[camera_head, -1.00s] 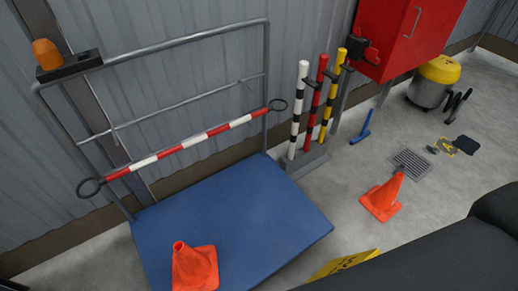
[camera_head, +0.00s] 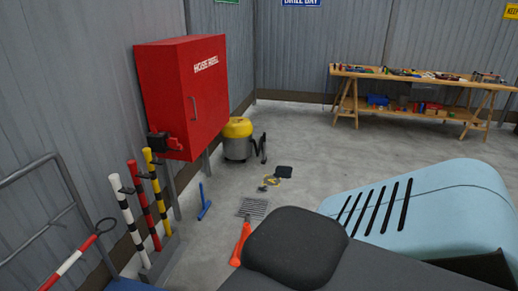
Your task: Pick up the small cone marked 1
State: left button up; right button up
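No number can be read on the part that shows. The second orange cone, seen earlier on the blue trolley, is outside the current view. Neither of my grippers is in view.
A dark form and pale blue slotted shell (camera_head: 430,207) fill the lower right. Striped posts (camera_head: 157,198), a red hose cabinet (camera_head: 208,100), blue tool (camera_head: 204,202), floor grate (camera_head: 252,208) and yellow-topped vacuum (camera_head: 237,140) line the left. Open floor leads to a workbench (camera_head: 410,78).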

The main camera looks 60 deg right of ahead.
aim_at(247, 241)
jog(key=z, duration=1.7)
